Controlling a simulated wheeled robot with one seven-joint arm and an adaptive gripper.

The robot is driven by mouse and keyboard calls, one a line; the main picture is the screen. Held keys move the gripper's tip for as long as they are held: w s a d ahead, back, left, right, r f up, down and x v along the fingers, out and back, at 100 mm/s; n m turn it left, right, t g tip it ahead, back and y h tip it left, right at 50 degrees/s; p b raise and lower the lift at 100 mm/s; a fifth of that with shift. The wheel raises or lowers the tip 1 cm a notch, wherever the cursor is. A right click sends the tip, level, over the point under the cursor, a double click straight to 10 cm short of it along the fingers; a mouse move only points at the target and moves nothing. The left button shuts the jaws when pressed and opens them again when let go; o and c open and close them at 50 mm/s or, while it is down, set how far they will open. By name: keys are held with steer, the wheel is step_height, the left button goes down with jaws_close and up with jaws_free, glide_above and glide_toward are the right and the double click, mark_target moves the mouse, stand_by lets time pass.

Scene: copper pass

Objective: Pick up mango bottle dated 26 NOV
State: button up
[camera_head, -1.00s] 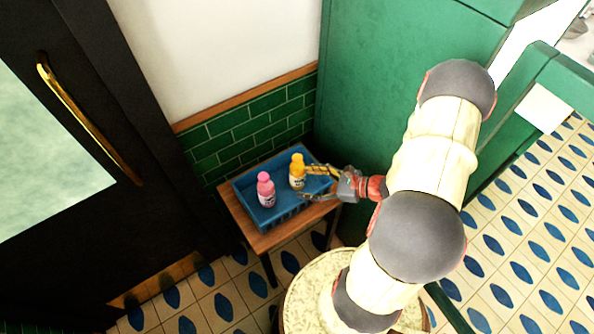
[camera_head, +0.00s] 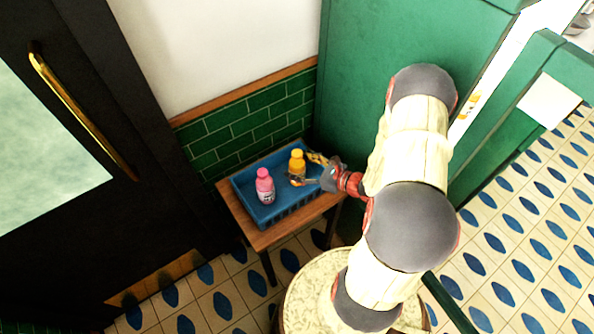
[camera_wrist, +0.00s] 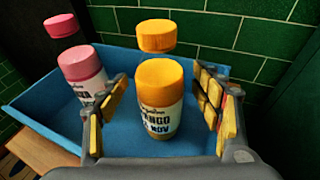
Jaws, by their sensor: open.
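The mango bottle (camera_head: 297,163) is yellow-orange with an orange cap and stands upright in the blue tray (camera_head: 282,217). In the wrist view the mango bottle (camera_wrist: 158,92) has a pale label on which "NGO" and "NOV" can be read; the day number is partly unclear. My gripper (camera_head: 306,170) is open, with its fingers on either side of the mango bottle. In the wrist view the gripper (camera_wrist: 160,118) shows a gap between each finger and the bottle. A pink bottle (camera_head: 265,186) stands upright to the left in the same tray.
The tray rests on a small wooden table (camera_head: 262,240) against a green tiled wall (camera_head: 245,128). A tall green cabinet (camera_head: 400,45) stands to the right and a dark door (camera_head: 100,215) to the left. The pink bottle (camera_wrist: 84,70) is just outside the left finger.

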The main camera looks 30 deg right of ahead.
steer(key=shift+w+a+f, duration=0.1)
steer(key=shift+w+a, duration=0.05)
steer(key=shift+w, duration=0.15)
steer(key=shift+c, duration=0.6)
steer(key=c, duration=1.5)
